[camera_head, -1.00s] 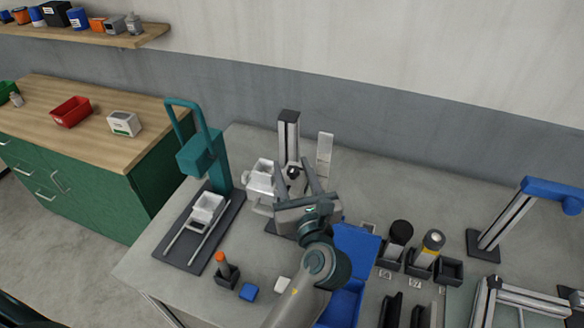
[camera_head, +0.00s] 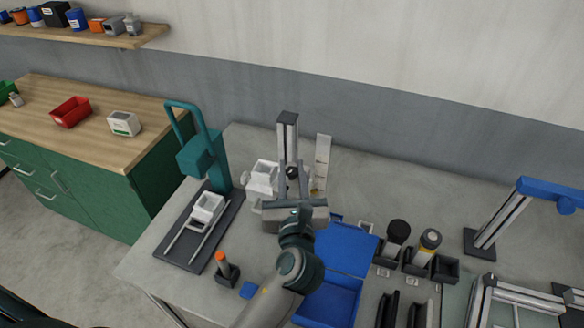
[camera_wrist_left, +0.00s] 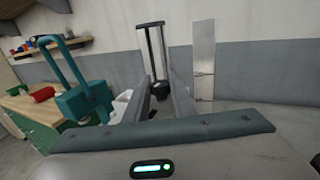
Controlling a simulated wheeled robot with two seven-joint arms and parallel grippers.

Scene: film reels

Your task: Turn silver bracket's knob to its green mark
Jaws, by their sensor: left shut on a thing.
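The silver bracket (camera_head: 288,140) is an upright silver post with a dark cap, standing at the back of the grey table. It also shows in the left wrist view (camera_wrist_left: 153,45). Its dark round knob (camera_head: 292,171) sits low on the post's front; in the left wrist view the knob (camera_wrist_left: 160,88) shows between the fingers. My left gripper (camera_head: 294,178) reaches it from the front, shut on the knob, its fingers on either side. The fingers (camera_wrist_left: 161,82) hide part of the knob. I cannot make out the green mark. My right gripper is not in view.
A white upright plate (camera_head: 322,163) stands just right of the post. A white device (camera_head: 262,178) and a teal press (camera_head: 203,155) stand to the left. An open blue box (camera_head: 346,250) lies right of my arm. Dark holders (camera_head: 447,270) stand further right.

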